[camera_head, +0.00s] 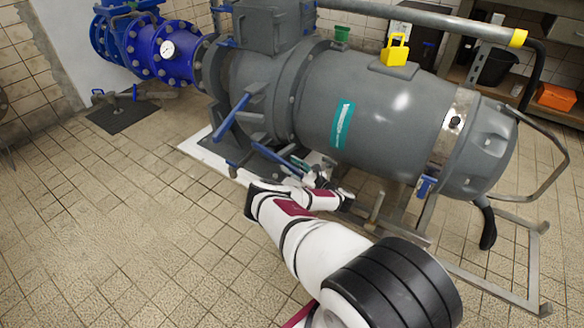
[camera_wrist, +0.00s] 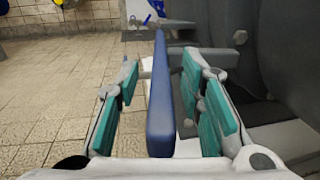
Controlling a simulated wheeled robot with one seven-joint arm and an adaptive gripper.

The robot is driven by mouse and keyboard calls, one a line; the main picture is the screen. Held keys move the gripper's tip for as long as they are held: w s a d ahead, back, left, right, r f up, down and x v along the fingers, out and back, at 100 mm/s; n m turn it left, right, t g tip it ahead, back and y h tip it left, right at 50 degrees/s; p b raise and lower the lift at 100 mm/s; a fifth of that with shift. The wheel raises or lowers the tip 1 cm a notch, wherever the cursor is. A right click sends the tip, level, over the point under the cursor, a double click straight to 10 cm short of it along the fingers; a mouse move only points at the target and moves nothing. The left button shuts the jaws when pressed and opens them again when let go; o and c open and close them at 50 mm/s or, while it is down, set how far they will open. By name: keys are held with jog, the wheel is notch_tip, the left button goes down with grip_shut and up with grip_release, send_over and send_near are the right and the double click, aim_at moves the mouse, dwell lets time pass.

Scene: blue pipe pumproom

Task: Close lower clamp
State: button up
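The lower clamp is low on the grey pump's left end, and its blue handle (camera_head: 280,158) slants down toward my arm. In the wrist view a long blue bar (camera_wrist: 160,105), which looks like this handle, runs between my fingers. My gripper (camera_wrist: 162,88) is open, with one teal-padded finger on each side of the bar. A gap shows on the left; the right finger is closer to the bar. In the head view my gripper (camera_head: 312,168) is small and partly hidden by my wrist. The upper clamp's blue handle (camera_head: 231,117) stands out higher up, tilted.
The large grey pump (camera_head: 375,105) lies on a metal frame (camera_head: 500,280) right of and behind my gripper. A blue pipe with a gauge (camera_head: 165,52) stands at the back left. The tiled floor (camera_head: 120,220) on the left is clear.

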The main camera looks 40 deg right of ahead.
notch_tip(320, 180, up, 10)
jog(key=shift+r, duration=0.1)
dwell(0.4)
jog(key=shift+c, duration=0.2)
